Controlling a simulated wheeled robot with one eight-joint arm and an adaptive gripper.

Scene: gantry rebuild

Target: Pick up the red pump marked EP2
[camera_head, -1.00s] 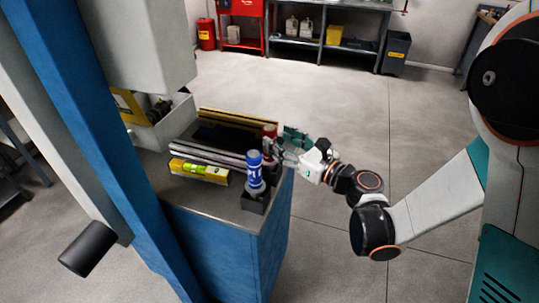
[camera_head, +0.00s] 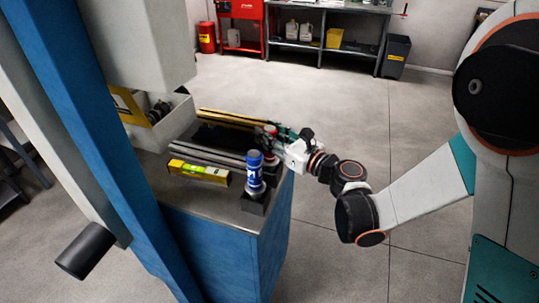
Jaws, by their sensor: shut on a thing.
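The red pump (camera_head: 270,130) stands at the right end of the blue bench, behind the blue pump (camera_head: 255,172). Only its red top and a little of its side show; the EP2 mark cannot be read. My gripper (camera_head: 273,143) reaches in from the right at the red pump and is shut on it. The fingertips are partly hidden by the pumps. The blue pump stands upright in a dark block holder in front of my gripper.
A yellow level (camera_head: 199,171) and metal rails (camera_head: 208,158) lie left of the pumps on the bench top (camera_head: 200,197). A blue column (camera_head: 95,130) stands at the left. The floor right of the bench is clear.

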